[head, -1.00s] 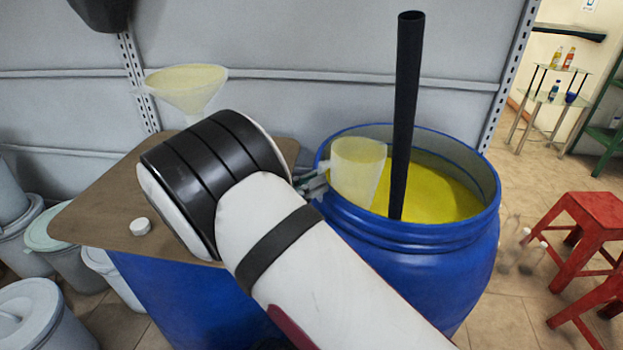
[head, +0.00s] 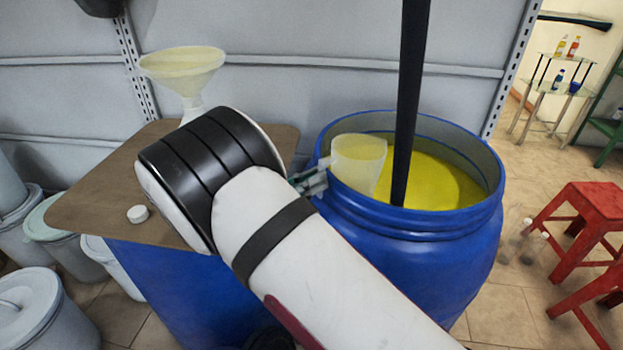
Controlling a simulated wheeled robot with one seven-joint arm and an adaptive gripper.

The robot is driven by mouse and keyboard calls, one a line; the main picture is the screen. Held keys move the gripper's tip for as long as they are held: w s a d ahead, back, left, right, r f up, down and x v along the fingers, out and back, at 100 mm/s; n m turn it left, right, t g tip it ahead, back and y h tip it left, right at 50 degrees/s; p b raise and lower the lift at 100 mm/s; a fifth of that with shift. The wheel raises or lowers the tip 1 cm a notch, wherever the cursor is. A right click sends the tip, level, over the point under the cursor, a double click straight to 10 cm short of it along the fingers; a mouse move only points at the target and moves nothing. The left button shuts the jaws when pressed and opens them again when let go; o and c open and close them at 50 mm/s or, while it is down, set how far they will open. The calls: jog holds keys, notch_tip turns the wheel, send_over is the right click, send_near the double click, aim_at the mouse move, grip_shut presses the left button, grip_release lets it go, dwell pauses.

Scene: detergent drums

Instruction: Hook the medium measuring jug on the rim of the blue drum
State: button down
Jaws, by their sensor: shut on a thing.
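The blue drum (head: 405,228) stands open at the right, with yellow liquid (head: 440,180) inside. A translucent pale measuring jug (head: 358,163) is at the drum's left inner side, upright or nearly so, its lower part inside the opening. My gripper (head: 318,176) is shut on the jug's left side, likely the handle, at the left rim of the drum. My arm hides most of the gripper. I cannot tell whether the jug touches the rim or hangs on it.
A black pole (head: 405,110) stands in the drum just right of the jug. A brown board (head: 105,200) on another blue drum holds a funnel (head: 183,70) and a white cap (head: 138,214). Grey lidded buckets (head: 28,305) stand at left, red stools (head: 580,225) at right.

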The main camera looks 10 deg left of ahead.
jog(key=c, duration=1.4)
grip_release()
jog(key=v, duration=1.2)
